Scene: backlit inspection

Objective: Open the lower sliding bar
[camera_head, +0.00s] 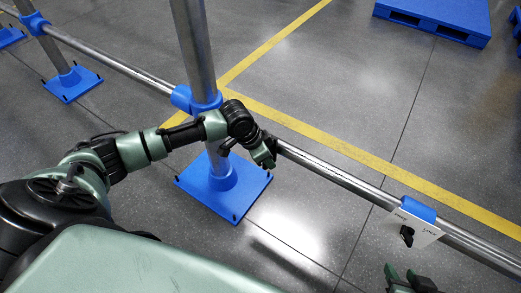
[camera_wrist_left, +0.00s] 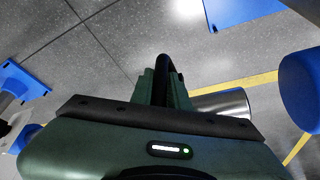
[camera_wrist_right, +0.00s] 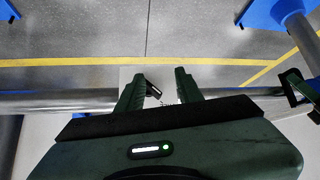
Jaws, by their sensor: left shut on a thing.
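The lower sliding bar (camera_head: 335,174) is a grey metal tube running from the blue joint on the post down to the right. My left gripper (camera_head: 265,156) is at the bar just right of the post. In the left wrist view it is shut on a black curved handle (camera_wrist_left: 168,66), with the metal bar (camera_wrist_left: 222,103) beside it. A metal plate (camera_head: 423,232) with a black latch (camera_head: 406,236) hangs on the bar under a blue sleeve (camera_head: 418,209). My right gripper (camera_head: 410,278) is below the plate, open. In the right wrist view the latch (camera_wrist_right: 153,90) shows between its fingers.
An upright metal post (camera_head: 193,45) stands on a blue base plate (camera_head: 240,194) beside my left forearm. Another bar (camera_head: 110,62) runs to the upper left. A blue pallet (camera_head: 435,18) lies far back. Yellow lines (camera_head: 350,150) cross the grey floor, which is mostly clear.

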